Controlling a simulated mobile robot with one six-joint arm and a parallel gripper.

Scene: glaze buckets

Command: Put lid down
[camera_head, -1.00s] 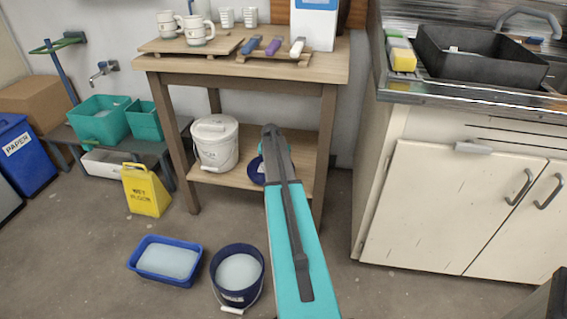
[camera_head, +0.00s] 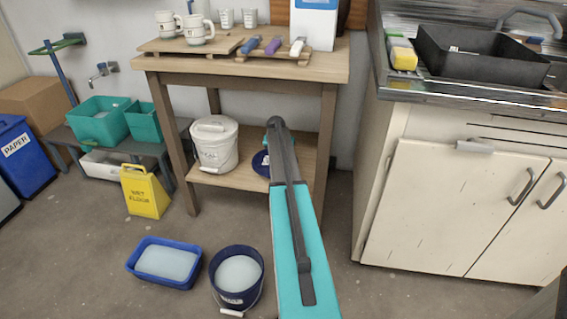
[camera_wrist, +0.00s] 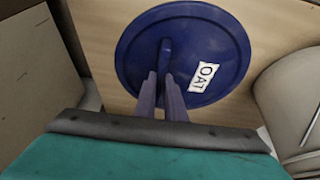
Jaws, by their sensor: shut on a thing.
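A round dark blue lid (camera_wrist: 215,40) with a white label reading "OAT" fills the upper middle of the wrist view. My gripper (camera_wrist: 166,85) is shut on the raised handle of the lid. In the head view, part of the blue lid (camera_head: 261,164) shows left of my arm, at the lower shelf (camera_head: 240,178) of the wooden table. The shelf's wood lies behind the lid in the wrist view. I cannot tell whether the lid touches the shelf. In the head view my arm hides the gripper and the rest of the lid.
A white lidded bucket (camera_head: 214,146) stands on the shelf left of the lid. An open blue bucket (camera_head: 238,277) with pale contents and a blue tub (camera_head: 165,262) stand on the floor. A yellow wet-floor sign (camera_head: 145,191) is left. Cabinets (camera_head: 450,210) bound the right.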

